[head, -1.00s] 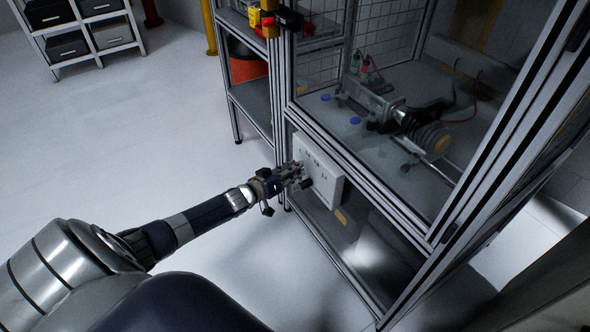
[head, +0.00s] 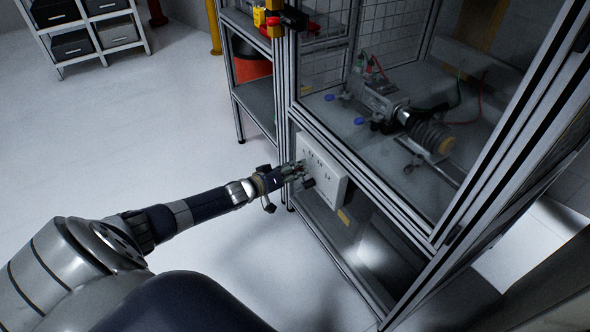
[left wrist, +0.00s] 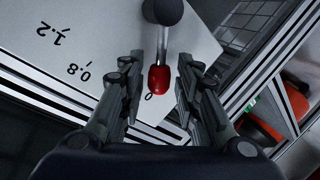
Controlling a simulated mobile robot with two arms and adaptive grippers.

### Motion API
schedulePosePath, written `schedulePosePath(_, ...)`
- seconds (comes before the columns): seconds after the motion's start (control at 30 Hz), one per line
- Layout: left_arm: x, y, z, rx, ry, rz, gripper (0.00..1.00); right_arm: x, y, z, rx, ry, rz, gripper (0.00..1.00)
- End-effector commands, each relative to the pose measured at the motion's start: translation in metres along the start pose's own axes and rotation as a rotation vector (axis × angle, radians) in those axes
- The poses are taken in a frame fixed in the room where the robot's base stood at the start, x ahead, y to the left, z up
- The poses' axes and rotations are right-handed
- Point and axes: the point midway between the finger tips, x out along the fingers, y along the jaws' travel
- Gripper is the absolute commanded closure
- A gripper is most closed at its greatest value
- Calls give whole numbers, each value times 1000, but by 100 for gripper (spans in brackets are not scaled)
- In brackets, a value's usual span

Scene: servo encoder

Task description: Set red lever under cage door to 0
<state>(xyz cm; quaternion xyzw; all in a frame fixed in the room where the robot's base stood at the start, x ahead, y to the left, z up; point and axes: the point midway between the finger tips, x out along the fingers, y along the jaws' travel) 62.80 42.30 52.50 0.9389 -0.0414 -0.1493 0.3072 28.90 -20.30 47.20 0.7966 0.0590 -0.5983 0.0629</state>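The white panel box (head: 330,182) is mounted on the cage frame below the glass door. In the left wrist view its face (left wrist: 105,35) carries the marks 1.2, 0.8 and a partly hidden mark that looks like 0. The lever has a red tip (left wrist: 158,80), a metal rod and a dark round knob (left wrist: 163,11). The red tip lies beside the partly hidden mark. My left gripper (left wrist: 160,64) is open, with one finger on each side of the lever; contact is not clear. It also shows at the panel in the head view (head: 300,173). My right gripper is not in view.
The cage door (head: 385,110) and its metal frame (head: 390,225) rise above the panel. A shelf unit with an orange-red bin (head: 252,68) stands just left of the cage. Grey floor (head: 150,130) is clear to the left.

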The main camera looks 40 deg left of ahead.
Motion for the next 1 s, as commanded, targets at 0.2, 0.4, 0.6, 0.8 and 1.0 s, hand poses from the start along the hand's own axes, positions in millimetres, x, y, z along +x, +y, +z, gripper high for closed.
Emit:
schedulePosePath(0.2, 0, 0, 1, 2, -1, 0, 60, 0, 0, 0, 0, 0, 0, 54)
schedulePosePath(0.4, -4, -1, 1, 1, -2, -1, 60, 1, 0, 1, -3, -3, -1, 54)
schedulePosePath(0.6, -24, -1, 2, 2, -4, -1, 60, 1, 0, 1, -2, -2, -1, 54)
schedulePosePath(0.8, -55, -1, 3, 1, -4, -1, 60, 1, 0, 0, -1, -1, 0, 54)
schedulePosePath(1.0, -85, -1, 3, 1, -5, -2, 60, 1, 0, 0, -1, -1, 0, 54)
